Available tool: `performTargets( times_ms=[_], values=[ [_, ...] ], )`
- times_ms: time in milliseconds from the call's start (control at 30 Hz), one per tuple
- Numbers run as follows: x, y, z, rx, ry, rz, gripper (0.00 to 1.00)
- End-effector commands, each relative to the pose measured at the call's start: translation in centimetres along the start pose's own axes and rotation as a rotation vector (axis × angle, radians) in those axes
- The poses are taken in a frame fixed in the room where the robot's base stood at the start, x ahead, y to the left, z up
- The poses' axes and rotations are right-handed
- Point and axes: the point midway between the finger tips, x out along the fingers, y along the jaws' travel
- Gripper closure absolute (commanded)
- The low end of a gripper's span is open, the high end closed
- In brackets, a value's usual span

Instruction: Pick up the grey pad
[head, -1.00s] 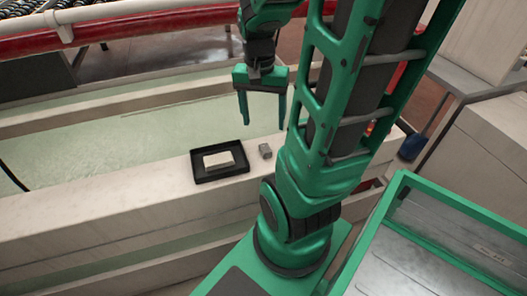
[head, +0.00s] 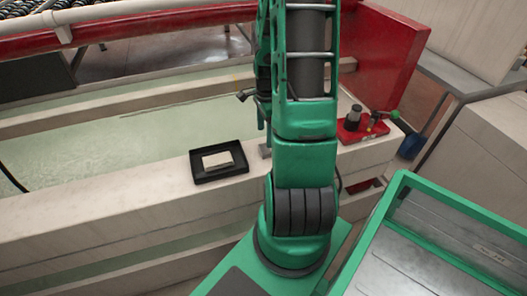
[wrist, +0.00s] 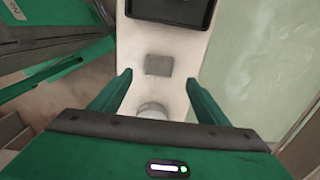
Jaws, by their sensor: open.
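The grey pad (head: 265,151) is a small block on the pale ledge, just right of a black tray, and my arm partly covers it in the head view. In the wrist view the pad (wrist: 158,65) lies flat, just beyond the fingertips and roughly centred between them. My gripper (wrist: 157,82) is open with nothing held between its fingers. In the head view it is mostly hidden behind my arm.
The black tray (head: 198,179) holds a whitish block (head: 217,160). A pale round object (wrist: 152,110) shows between the fingers in the wrist view. A red fixture (head: 349,134) with dark knobs stands right. A greenish basin (head: 120,135) lies behind the ledge (head: 95,215).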

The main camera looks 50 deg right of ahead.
Motion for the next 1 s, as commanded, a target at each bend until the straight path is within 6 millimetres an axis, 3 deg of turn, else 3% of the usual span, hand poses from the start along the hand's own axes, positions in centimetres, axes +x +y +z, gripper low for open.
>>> performTargets(
  times_ms=[367,633,1000],
  values=[
    [2.8,0.1,0.1,-0.001,0.000,0.003,0.31],
    [6.2,0.2,0.1,-0.002,0.000,0.003,0.31],
    [7.0,0.2,0.1,-0.003,0.001,0.000,0.31]
  ],
)
